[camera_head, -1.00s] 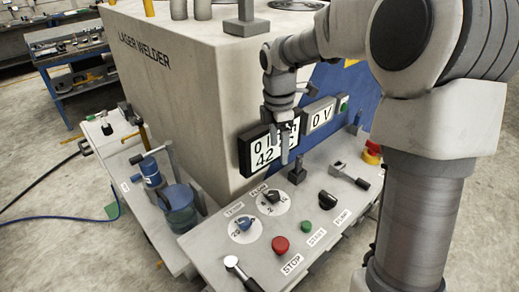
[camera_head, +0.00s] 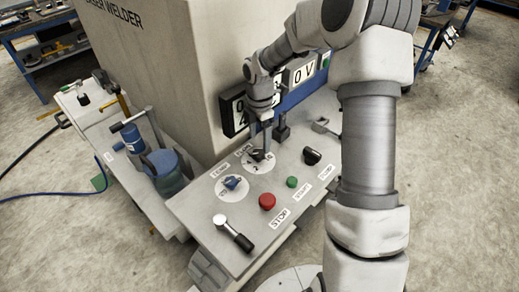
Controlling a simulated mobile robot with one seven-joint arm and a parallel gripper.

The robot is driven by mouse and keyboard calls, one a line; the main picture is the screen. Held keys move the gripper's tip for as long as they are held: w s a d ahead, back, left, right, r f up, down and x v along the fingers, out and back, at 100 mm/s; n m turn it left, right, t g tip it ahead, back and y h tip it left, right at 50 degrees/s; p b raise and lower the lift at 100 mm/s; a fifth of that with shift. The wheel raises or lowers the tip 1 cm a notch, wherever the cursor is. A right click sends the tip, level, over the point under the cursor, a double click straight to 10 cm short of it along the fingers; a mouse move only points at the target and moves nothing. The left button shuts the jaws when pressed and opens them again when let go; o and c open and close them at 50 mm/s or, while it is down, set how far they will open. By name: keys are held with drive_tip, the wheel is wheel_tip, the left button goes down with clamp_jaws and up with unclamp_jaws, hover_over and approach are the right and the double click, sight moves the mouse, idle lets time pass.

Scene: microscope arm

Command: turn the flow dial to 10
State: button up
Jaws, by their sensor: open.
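The flow dial (camera_head: 258,168) is a dark knob on a round white scale plate on the sloping grey panel, left of centre. Its label is partly covered by my gripper. My gripper (camera_head: 262,149) is right at the knob, with its fingers pointing down over it. The jaws are open. I cannot tell whether the fingers touch the knob or straddle it. The knob's pointer and most scale numbers are too small or hidden to read.
The blue temp dial (camera_head: 232,183) is just left of the flow dial. A red stop button (camera_head: 267,201), a green start button (camera_head: 292,182), a black pump knob (camera_head: 312,156) and a lever (camera_head: 233,233) are nearby. The display (camera_head: 236,110) is partly hidden behind my arm.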

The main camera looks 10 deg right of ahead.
sight(259, 152)
wheel_tip(259, 152, down, 5)
drive_tip(key=shift+f, duration=0.1)
idle(0.3)
clamp_jaws()
